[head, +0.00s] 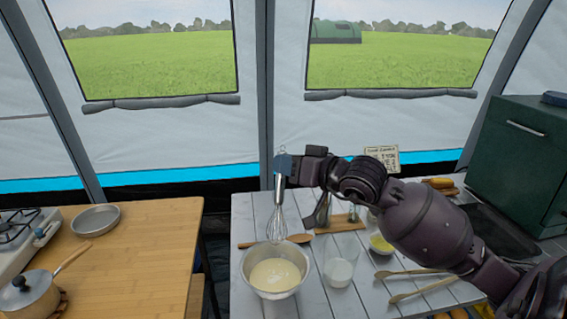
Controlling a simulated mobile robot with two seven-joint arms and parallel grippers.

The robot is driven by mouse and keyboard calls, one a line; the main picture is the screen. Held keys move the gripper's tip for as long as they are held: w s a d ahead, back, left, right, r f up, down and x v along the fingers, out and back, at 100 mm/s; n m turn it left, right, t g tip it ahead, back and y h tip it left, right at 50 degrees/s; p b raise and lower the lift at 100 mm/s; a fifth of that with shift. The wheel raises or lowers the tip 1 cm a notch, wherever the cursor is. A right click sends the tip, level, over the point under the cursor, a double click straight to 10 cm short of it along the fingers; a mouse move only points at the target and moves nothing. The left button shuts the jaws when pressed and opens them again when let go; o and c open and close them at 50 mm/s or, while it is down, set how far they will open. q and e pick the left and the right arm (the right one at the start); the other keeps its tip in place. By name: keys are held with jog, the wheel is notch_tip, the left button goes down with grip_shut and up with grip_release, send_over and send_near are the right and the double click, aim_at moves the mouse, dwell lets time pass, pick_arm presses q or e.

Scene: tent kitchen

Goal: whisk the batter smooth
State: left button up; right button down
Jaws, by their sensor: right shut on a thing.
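My right gripper (285,165) comes in from the right and is shut on the handle of a metal whisk (278,222). The whisk hangs upright with its wires pointing down, over the back part of the metal bowl (291,287). I cannot tell whether the wire tips are inside the bowl or just above its rim. The bowl stands on the white slatted table (248,213) and holds pale cream batter (275,275), with a few lighter marks on its surface. My left gripper is not in view.
A glass of milk (338,272) stands close to the bowl's right. A wooden spoon (299,239) lies behind the bowl, and wooden utensils (420,288) lie at right. A small yellow-filled bowl (381,243) is near my forearm. A gap separates the wooden counter (130,260) from the table.

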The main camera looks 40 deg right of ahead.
pick_arm(q)
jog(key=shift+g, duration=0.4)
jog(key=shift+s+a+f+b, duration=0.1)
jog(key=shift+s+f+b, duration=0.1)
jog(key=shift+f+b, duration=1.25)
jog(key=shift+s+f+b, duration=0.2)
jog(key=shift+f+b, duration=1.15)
jog(key=shift+b, duration=0.15)
pick_arm(e)
notch_tip(320, 180, down, 11)
jog(key=a, duration=0.1)
jog(key=shift+s+a, duration=0.15)
jog(key=shift+s, duration=0.2)
jog(key=shift+f, duration=0.1)
